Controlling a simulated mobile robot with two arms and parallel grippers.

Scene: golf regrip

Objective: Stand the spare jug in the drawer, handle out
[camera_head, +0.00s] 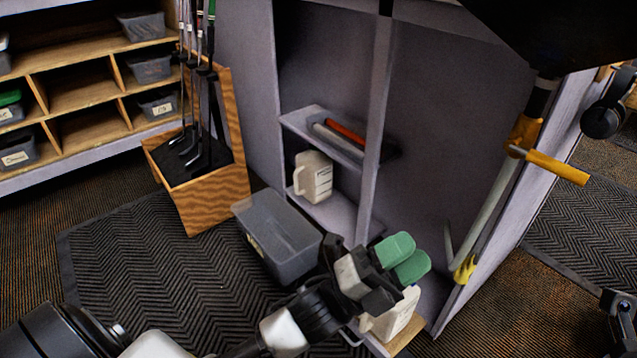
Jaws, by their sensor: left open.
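My left gripper (404,258), with green fingertips, is open and empty, just above this second jug in the picture. Contact cannot be told.
A grey lidded bin (278,237) stands on the floor mat left of my gripper. A wooden box of golf clubs (205,165) is behind it. Orange and white tubes (343,135) lie on the upper shelf. A yellow-handled tool (495,190) stands against the cabinet's right side.

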